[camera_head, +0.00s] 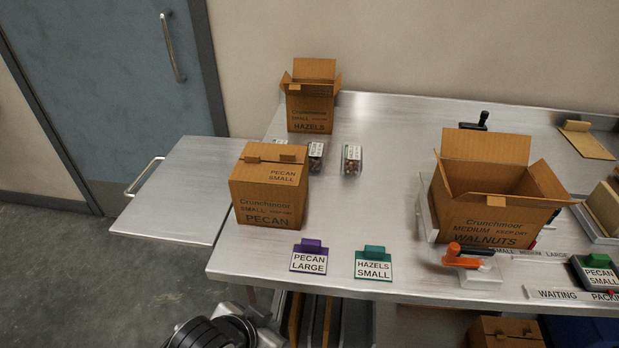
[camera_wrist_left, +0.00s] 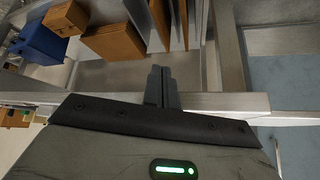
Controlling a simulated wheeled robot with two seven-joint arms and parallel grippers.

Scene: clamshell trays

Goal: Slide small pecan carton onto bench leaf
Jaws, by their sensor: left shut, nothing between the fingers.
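The small pecan carton (camera_head: 266,202) is a closed brown box marked PECAN SMALL. It stands upright on the steel bench (camera_head: 385,215), close to the left edge. The bench leaf (camera_head: 172,190) is a flat steel panel at the bench's left side, with a bar handle (camera_head: 145,176) on its far-left edge. The leaf is bare. In the left wrist view my left gripper (camera_wrist_left: 161,82) is shut and empty, its fingers together near a metal edge. In the head view my left arm is low at the bottom edge, apart from the carton. My right gripper is not in view.
An open hazels carton (camera_head: 310,108) stands behind the pecan carton, with clear nut packs (camera_head: 352,158) beside it. PECAN LARGE (camera_head: 309,259) and HAZELS SMALL (camera_head: 373,264) signs lie in front. An open walnuts carton (camera_head: 487,205) is at right. A blue door (camera_head: 115,85) stands behind the leaf.

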